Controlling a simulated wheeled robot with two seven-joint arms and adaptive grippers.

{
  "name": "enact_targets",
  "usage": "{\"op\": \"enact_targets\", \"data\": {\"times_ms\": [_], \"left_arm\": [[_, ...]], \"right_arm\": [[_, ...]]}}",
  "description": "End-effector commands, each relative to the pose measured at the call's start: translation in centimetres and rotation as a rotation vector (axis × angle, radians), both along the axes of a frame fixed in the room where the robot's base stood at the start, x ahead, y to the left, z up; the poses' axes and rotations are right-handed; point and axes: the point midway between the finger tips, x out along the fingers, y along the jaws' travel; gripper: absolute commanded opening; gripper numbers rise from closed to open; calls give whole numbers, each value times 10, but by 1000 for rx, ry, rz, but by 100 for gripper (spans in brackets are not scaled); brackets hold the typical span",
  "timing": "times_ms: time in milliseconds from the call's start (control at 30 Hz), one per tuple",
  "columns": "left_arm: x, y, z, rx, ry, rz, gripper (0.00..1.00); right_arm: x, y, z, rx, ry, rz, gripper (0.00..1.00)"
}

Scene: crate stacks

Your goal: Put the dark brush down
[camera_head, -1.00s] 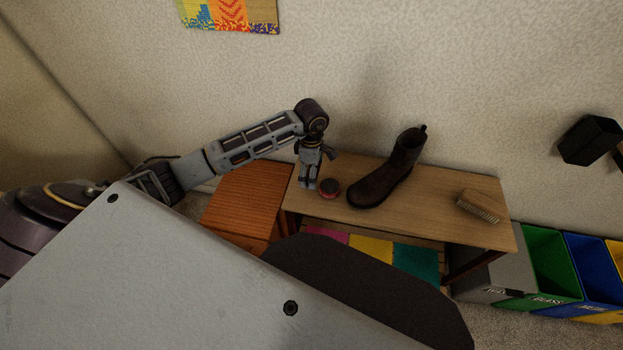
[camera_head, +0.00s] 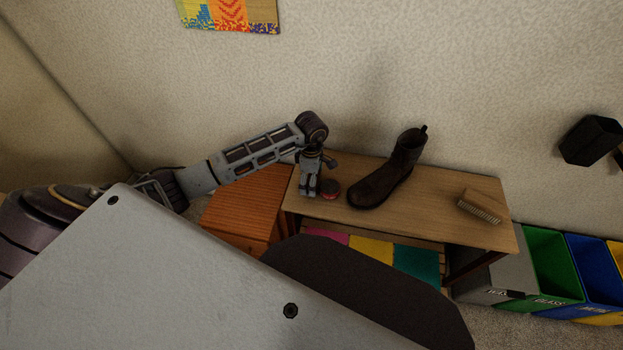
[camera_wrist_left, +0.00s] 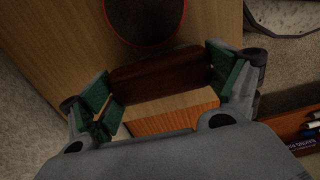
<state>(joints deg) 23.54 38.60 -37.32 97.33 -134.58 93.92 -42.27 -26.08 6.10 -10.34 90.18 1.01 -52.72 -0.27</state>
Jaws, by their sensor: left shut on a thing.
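My left gripper (camera_head: 311,192) is at the left end of the wooden table (camera_head: 430,215), just left of the boot. In the left wrist view, its green-padded fingers (camera_wrist_left: 163,88) are shut on the dark brush (camera_wrist_left: 158,80), a dark reddish-brown block lying across between them. The brush is low over the table top near its left end; I cannot tell whether it touches the wood. In the head view the gripper hides the brush. My right gripper is not in view.
A round tin (camera_head: 330,190) with a red rim stands close beside the gripper. A dark boot (camera_head: 388,178) stands right of it, and a pale brush (camera_head: 478,206) lies further right. An orange slatted piece (camera_head: 243,205) adjoins the table's left end. Coloured bins (camera_head: 550,265) stand at the right.

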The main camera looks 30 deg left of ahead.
Motion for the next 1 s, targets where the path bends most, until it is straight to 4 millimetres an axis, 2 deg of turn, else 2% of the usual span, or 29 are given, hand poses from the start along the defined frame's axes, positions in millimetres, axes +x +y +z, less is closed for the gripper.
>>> {"op": "enact_targets", "data": {"times_ms": [467,500,567,1000], "left_arm": [[0,0,-2,-1,0,0,70],[0,0,-2,0,0,0,94],[0,0,-2,0,0,0,100],[0,0,-2,0,0,0,100]], "right_arm": [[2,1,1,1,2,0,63],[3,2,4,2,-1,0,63],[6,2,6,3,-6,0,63],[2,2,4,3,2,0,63]]}}
